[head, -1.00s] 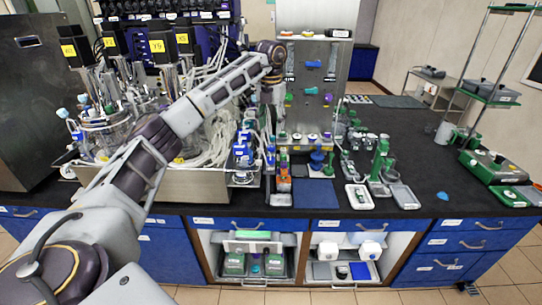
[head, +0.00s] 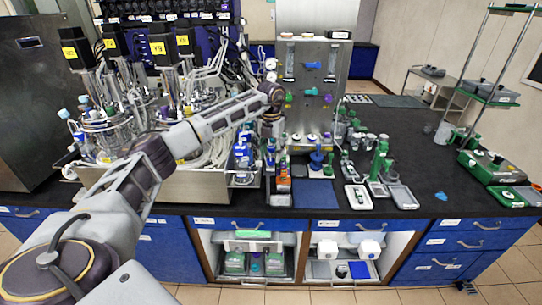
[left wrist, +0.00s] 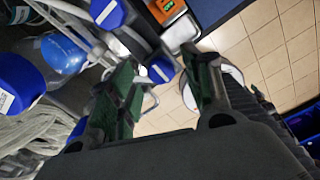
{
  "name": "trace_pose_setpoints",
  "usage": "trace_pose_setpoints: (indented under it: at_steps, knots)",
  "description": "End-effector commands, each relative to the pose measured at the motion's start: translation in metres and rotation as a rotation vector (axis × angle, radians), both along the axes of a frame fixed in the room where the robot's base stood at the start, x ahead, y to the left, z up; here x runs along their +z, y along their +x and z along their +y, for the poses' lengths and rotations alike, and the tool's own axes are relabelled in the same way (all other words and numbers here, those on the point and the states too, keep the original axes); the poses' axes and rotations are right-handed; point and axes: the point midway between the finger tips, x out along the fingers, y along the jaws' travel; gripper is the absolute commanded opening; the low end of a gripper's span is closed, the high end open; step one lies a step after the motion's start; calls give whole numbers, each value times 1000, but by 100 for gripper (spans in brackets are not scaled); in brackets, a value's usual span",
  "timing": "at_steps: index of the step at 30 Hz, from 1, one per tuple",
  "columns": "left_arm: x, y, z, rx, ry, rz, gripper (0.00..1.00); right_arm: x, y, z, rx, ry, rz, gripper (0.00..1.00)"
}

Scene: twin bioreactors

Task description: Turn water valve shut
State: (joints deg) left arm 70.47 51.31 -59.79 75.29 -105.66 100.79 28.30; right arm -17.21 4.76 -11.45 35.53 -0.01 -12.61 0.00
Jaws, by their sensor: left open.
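The steel valve panel (head: 345,60) stands upright at the back centre in the head view. It carries a blue handle (head: 313,65), a green knob (head: 310,91) and purple knobs (head: 328,98). I cannot tell which is the water valve. My left arm reaches to the panel's left edge. My left gripper (head: 270,145) points down there, below and left of the knobs, partly lost among bottles. In the left wrist view my left gripper (left wrist: 165,65) is open, its green-padded fingers apart with nothing clearly held. No valve shows there. My right gripper is not seen.
Blue-capped bottles (left wrist: 20,85) and an orange device (left wrist: 165,10) are close to the left gripper. A bioreactor (head: 105,130) with tangled tubing stands at the left. Small tools and a blue mat (head: 314,193) lie before the panel.

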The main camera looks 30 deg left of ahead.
Motion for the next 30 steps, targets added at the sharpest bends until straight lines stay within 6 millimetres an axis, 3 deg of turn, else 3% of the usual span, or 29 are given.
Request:
trace_pose_setpoints:
  at_steps: [6, 18, 28, 30]
  knots:
    - [-17, 0, 0, 0, 0, 0, 49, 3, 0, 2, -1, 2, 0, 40]
    - [-20, 0, 0, 1, 0, 0, 48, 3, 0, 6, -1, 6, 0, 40]
    - [-20, 0, 0, 1, 0, 0, 6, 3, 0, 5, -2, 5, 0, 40]
    - [-20, 0, 0, 1, 0, 0, 4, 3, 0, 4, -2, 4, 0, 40]
